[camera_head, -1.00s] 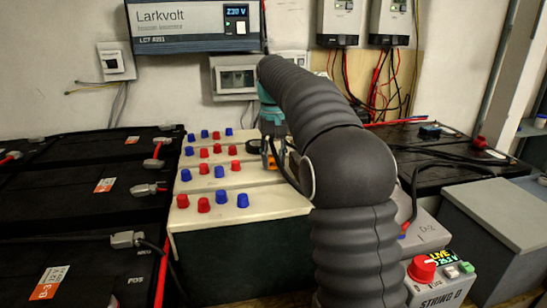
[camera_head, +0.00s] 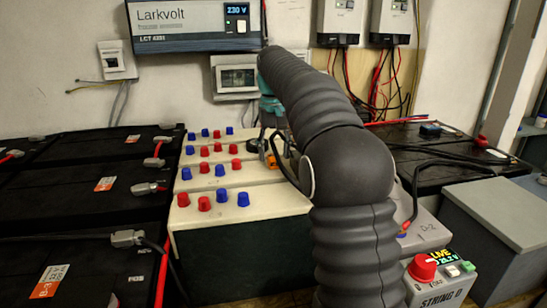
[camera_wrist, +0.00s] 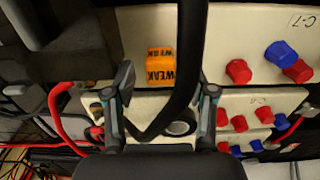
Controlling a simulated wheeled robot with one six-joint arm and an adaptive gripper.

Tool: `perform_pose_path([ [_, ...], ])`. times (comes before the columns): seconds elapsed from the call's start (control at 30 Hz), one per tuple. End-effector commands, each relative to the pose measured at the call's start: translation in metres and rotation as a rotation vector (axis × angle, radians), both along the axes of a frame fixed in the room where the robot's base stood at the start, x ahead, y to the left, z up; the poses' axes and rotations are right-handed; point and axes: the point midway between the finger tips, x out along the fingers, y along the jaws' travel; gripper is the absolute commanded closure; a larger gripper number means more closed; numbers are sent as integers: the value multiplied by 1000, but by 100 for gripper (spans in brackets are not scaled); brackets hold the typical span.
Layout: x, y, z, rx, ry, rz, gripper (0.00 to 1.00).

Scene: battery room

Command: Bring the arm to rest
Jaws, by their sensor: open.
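My gripper (camera_wrist: 166,92) is open in the wrist view, its two fingers apart. A black cable crosses the view between the fingers; I cannot tell whether it touches them. Beyond the fingers an orange block marked WEAK (camera_wrist: 160,66) sits on a cream battery top. In the head view my dark ribbed arm (camera_head: 348,165) rises at the right of centre and bends left and back. Its teal wrist part is over the rear of the cream batteries (camera_head: 265,203). The fingertips are largely hidden there, and only a bit of orange (camera_head: 271,161) shows.
Red and blue caps (camera_head: 204,204) stand on the cream batteries. Black batteries (camera_head: 75,220) fill the left. A STRING D box with a red knob (camera_head: 422,268) and a grey cabinet (camera_head: 497,225) are at the right. An inverter (camera_head: 193,27) hangs on the back wall.

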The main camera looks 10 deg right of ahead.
Motion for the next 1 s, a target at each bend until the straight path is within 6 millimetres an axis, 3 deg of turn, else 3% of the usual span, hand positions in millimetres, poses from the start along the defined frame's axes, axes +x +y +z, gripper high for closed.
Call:
perform_pose_path([
  [0.2, 0, 1, 33, -1, -3, 1, 39],
  [0.57, -3, 3, 57, 0, -6, 4, 39],
  [0.77, -33, 2, 69, 1, -53, 2, 39],
  [1.0, -94, 1, 71, 1, -143, 2, 39],
])
